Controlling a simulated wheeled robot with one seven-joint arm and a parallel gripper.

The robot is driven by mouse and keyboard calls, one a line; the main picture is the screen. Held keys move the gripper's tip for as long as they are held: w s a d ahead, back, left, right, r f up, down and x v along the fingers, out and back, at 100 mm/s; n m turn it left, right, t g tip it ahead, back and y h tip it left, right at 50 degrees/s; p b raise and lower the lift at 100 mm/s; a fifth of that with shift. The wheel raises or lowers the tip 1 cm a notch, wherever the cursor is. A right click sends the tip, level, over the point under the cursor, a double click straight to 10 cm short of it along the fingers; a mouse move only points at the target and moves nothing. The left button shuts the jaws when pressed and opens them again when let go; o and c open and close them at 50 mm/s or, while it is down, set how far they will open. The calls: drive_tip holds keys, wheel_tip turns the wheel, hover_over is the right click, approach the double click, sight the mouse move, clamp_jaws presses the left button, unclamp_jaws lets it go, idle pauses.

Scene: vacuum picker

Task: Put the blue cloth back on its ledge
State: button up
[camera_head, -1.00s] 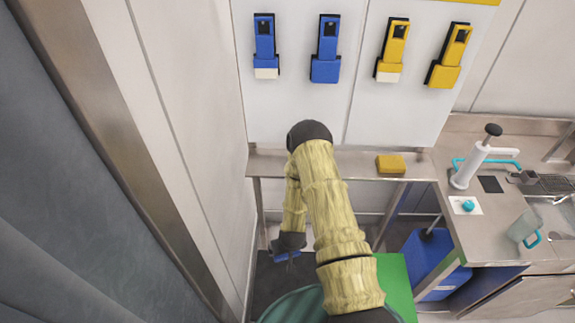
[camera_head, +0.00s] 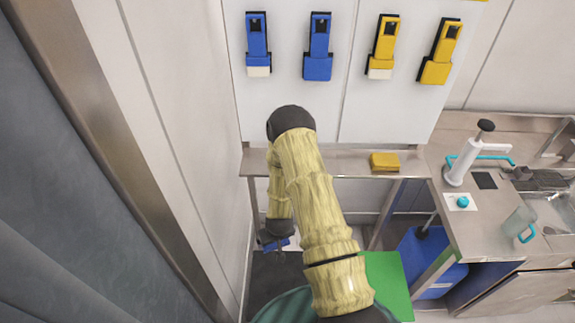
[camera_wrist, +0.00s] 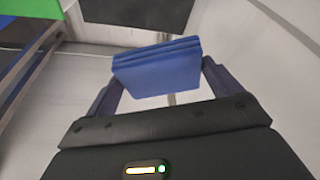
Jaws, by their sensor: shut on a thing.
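The blue cloth (camera_wrist: 158,72) is a folded, layered pad. In the wrist view it sits between the two fingers of my gripper (camera_wrist: 160,84), which is shut on it. In the head view only a small part of the cloth (camera_head: 294,244) shows below my arm, and my gripper (camera_head: 279,243) is low, in front of and below the steel ledge (camera_head: 335,162). A yellow cloth (camera_head: 384,162) lies on the right part of this ledge. The ledge's left part is partly hidden by my arm; the bare strip that shows there is clear.
Blue and yellow holders (camera_head: 318,48) hang on the white wall panel above the ledge. A steel counter (camera_head: 455,225) with a white pump dispenser (camera_head: 466,155) and a clear jug (camera_head: 519,223) stands at right. A wall closes the left side.

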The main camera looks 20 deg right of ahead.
drive_tip(key=d+r+b, duration=0.2)
drive_tip(key=r+b, duration=0.1)
drive_tip(key=r, duration=0.9)
drive_tip(key=d+r+b, duration=0.2)
drive_tip(key=r+b, duration=0.2)
drive_tip(key=r, duration=0.9)
drive_tip(key=shift+d, duration=0.35)
drive_tip(key=shift+w, duration=0.1)
drive_tip(key=w+d+p, duration=0.2)
drive_tip(key=w, duration=0.4)
drive_tip(key=w+d+f+p, duration=0.1)
drive_tip(key=w+d+p, duration=0.2)
drive_tip(key=w, duration=0.3)
drive_tip(key=w+d+f+p, duration=0.1)
drive_tip(key=w+d+p, duration=0.1)
drive_tip(key=w, duration=0.4)
drive_tip(key=shift+d+f+p, duration=0.25)
drive_tip(key=shift+d+p, duration=0.05)
drive_tip(key=shift+p, duration=0.3)
drive_tip(key=shift+f, duration=0.25)
